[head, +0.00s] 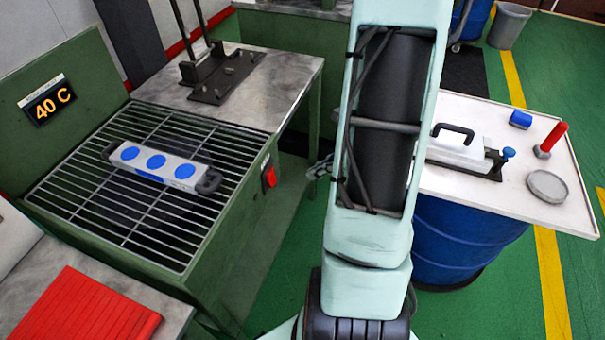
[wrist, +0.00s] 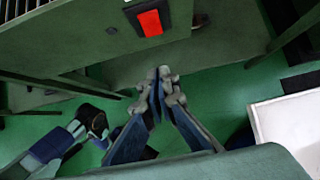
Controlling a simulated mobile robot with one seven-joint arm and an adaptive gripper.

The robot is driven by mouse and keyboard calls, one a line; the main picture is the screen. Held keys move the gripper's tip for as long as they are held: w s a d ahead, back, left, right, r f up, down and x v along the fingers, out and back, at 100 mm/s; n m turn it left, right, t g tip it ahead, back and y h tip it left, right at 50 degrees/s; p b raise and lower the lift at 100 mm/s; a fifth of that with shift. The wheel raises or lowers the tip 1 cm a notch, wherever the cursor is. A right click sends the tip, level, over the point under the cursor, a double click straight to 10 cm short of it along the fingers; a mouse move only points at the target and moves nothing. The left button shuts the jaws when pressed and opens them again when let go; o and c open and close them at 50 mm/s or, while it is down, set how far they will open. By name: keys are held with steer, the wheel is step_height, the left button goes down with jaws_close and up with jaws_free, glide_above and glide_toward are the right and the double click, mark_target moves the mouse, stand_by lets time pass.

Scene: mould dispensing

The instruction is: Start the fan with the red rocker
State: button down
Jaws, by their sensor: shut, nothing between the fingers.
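The red rocker (head: 269,177) is set in a dark frame on the right side of the green fan bench (head: 235,222), below the wire grille. In the wrist view the rocker (wrist: 150,23) shows near the top, above and slightly left of my fingertips. My gripper (wrist: 165,82) is shut and empty, apart from the rocker, with green floor behind the fingers. In the head view my gripper (head: 320,168) is partly hidden behind my arm, to the right of the rocker. Whether the rocker is pressed cannot be told.
A white mould with blue discs (head: 155,163) lies on the grille (head: 100,222). A display (head: 48,100) reads 40 C. A white-topped table (head: 480,197) on a blue drum (head: 465,240) stands at right. Green floor lies between bench and drum.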

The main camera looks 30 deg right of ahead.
mark_target(272, 178)
steer(key=w+a+r+b+x, duration=0.1)
steer(key=x, duration=1)
steer(key=shift+w+a, duration=0.35)
steer(key=shift+w, duration=0.1)
steer(key=shift+r, duration=0.15)
steer(key=shift+w+a+b, duration=0.15)
steer(key=shift+w+b, duration=0.05)
steer(key=shift+b, duration=0.25)
